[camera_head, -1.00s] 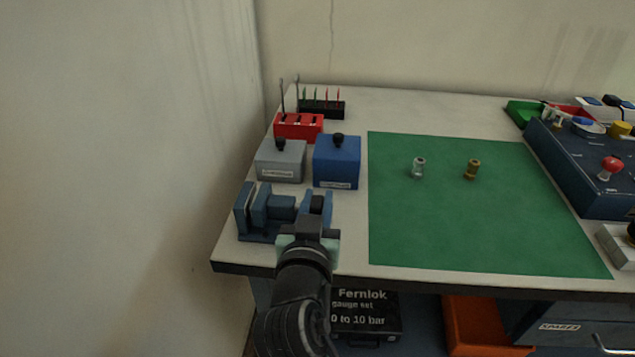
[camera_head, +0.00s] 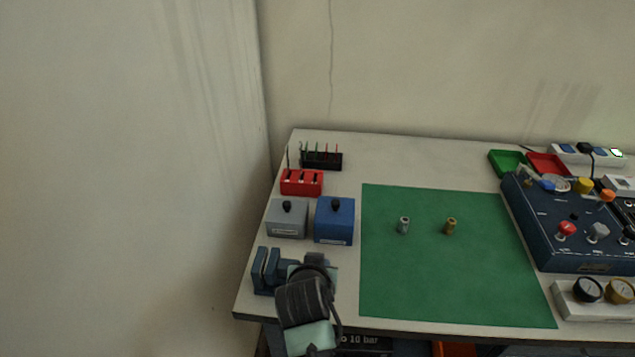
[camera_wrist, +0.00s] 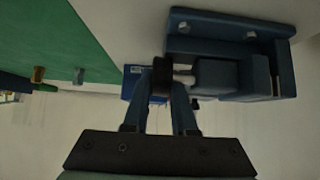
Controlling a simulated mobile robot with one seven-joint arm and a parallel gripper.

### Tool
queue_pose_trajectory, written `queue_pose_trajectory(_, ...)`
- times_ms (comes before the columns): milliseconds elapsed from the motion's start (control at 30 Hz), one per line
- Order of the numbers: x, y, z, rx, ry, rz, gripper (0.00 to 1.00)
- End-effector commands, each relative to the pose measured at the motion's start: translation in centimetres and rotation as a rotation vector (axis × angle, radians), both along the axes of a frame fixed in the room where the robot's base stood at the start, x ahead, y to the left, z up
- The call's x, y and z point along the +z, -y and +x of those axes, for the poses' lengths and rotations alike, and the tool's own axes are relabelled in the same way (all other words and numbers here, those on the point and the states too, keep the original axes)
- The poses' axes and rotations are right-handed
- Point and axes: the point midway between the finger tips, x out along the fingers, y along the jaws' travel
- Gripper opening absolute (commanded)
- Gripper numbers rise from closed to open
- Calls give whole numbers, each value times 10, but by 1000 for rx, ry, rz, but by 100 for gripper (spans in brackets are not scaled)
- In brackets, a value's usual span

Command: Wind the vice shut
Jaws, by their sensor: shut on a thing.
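The blue vice (camera_head: 261,270) stands at the bench's front left corner. My wrist covers its right end in the head view. In the wrist view the vice (camera_wrist: 230,78) shows its base plate with bolts, its body and a short pale screw at its end. My gripper (camera_wrist: 163,88) is at that screw end, its fingers shut on the dark vice handle (camera_wrist: 160,73). The fingertips are partly hidden by the handle.
A grey box (camera_head: 288,220) and a blue box (camera_head: 334,222) stand just behind the vice. A red rack (camera_head: 301,182) and a black rack (camera_head: 322,161) are farther back. The green mat (camera_head: 440,285) carries a grey fitting (camera_head: 403,226) and a brass fitting (camera_head: 450,227). A blue panel (camera_head: 560,240) stands right.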

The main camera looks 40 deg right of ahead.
Motion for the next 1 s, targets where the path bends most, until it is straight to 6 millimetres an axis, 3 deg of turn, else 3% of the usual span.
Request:
queue_pose_trajectory(700,-3,4,-3,-9,-49,49,0)
queue_pose_trajectory(733,-3,4,-3,-9,-49,49,28)
queue_pose_trajectory(767,-3,4,-4,-9,-49,49,34)
queue_pose_trajectory(800,-3,4,-3,-9,-48,48,38)
queue_pose_trajectory(1000,-2,3,-2,-6,-47,48,38)
